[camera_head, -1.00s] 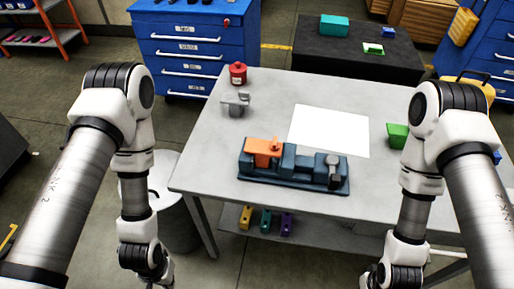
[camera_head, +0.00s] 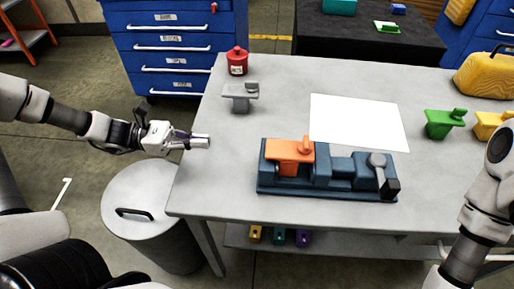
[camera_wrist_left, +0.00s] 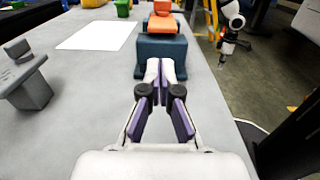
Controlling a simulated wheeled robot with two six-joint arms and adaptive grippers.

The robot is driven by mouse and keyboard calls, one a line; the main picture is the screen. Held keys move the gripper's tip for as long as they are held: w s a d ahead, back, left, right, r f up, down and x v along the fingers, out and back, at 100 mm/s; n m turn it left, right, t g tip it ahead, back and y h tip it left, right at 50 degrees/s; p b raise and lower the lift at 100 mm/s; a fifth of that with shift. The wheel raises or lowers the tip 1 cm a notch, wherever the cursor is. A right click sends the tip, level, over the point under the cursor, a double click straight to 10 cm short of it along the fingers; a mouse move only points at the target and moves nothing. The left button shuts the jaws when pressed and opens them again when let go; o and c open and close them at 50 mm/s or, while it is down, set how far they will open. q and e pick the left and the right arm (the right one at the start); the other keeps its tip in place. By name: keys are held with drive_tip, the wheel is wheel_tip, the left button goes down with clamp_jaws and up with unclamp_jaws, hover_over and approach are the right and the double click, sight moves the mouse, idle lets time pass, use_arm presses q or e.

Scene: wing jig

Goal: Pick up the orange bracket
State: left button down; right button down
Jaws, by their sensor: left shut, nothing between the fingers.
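The orange bracket (camera_head: 290,150) sits on the left end of a dark blue vise-like fixture (camera_head: 330,188) on the table. It also shows in the left wrist view (camera_wrist_left: 162,22), beyond my fingertips. My left gripper (camera_head: 205,142) is at the table's left edge, to the left of the bracket and apart from it. In the left wrist view my left gripper (camera_wrist_left: 160,68) has its fingertips together with nothing between them, pointing toward the fixture. My right arm shows at the right edge of the head view, but its gripper is out of the frame.
A grey bracket (camera_head: 240,95) and a red canister (camera_head: 237,61) stand at the table's back left. A white sheet (camera_head: 358,122) lies behind the fixture. Green (camera_head: 443,122) and yellow (camera_head: 490,125) brackets are at right. A bin (camera_head: 150,210) stands beside the table.

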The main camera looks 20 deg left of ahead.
sight(266, 147)
use_arm(q)
drive_tip(key=x, duration=0.3)
drive_tip(key=b+x, duration=0.1)
drive_tip(key=x, duration=0.3)
drive_tip(key=b+x, duration=0.1)
drive_tip(key=x, duration=0.3)
drive_tip(key=shift+w+d+f, duration=0.1)
drive_tip(key=shift+d+f, duration=0.15)
drive_tip(key=shift+w+d, duration=0.25)
drive_tip(key=shift+d, duration=0.3)
